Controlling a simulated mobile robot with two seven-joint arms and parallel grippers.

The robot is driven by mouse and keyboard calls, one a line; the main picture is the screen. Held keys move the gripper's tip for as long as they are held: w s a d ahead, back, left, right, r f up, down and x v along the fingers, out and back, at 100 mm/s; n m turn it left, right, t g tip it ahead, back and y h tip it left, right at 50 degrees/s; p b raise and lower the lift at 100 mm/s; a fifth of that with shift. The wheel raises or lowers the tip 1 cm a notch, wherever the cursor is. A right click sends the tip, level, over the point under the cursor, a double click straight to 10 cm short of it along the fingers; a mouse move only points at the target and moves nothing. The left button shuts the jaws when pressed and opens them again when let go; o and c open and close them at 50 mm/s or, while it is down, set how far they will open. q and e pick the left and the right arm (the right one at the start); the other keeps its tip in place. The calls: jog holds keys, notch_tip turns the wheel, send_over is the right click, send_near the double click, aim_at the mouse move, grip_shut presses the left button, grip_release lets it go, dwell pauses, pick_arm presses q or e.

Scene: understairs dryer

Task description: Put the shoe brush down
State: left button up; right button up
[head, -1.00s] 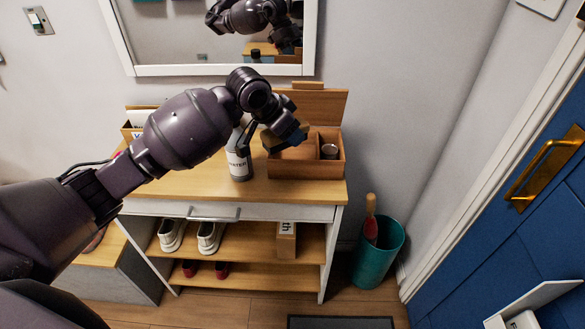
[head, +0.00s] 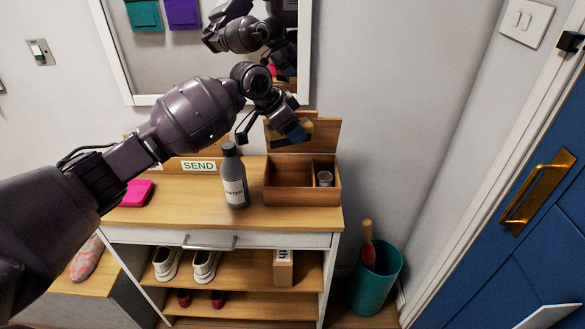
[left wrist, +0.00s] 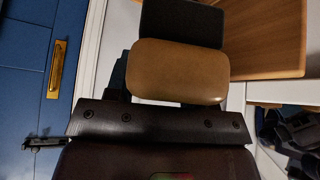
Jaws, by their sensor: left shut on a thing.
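My left gripper (head: 290,125) is shut on the shoe brush and holds it in the air above the back of the open wooden box (head: 300,197). In the left wrist view the shoe brush (left wrist: 180,72) is a tan, rounded block between the jaws. In the head view it is hard to tell apart from the box's raised wooden lid (head: 328,136) behind it. The box stands on the right end of the cabinet top; its left compartment looks empty and its right one holds a small round tin (head: 324,179). My right gripper is out of view.
A grey WATER bottle (head: 234,180) stands just left of the box. A pink item (head: 136,193) and a SEND holder (head: 198,166) are farther left. A mirror (head: 180,60) hangs behind. A teal bin (head: 374,282) stands right of the cabinet.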

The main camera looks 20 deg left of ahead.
pick_arm(q)
notch_tip(320, 180, down, 11)
jog(key=b, duration=0.1)
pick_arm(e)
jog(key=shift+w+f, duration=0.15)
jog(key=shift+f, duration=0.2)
pick_arm(q)
jog(key=shift+f, duration=0.35)
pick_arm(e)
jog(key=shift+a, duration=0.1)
pick_arm(q)
jog(key=shift+f, duration=0.3)
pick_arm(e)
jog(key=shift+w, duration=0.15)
pick_arm(q)
jog(key=o, duration=0.8)
jog(key=shift+o, duration=0.2)
